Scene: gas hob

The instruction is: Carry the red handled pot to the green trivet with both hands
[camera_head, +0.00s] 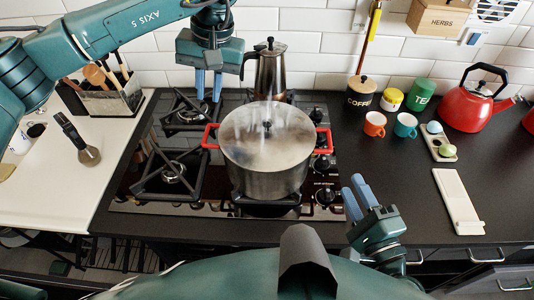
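The steel pot (267,176) stands on the right part of the gas hob, its clear lid (267,135) on. One red handle (210,136) sticks out left, the other (325,140) right. My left gripper (208,98) is open, fingers down, behind and above the left handle, apart from the pot. My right gripper (352,184) is open and empty in front and to the right of the pot, over the counter edge, apart from the right handle. I cannot make out a green trivet in this view.
A moka pot (270,72) stands close behind the pot. To the right are canisters (361,91), an orange cup (375,124), a teal cup (406,125), a red kettle (470,106) and a white board (458,200). Dark counter between hob and board is clear.

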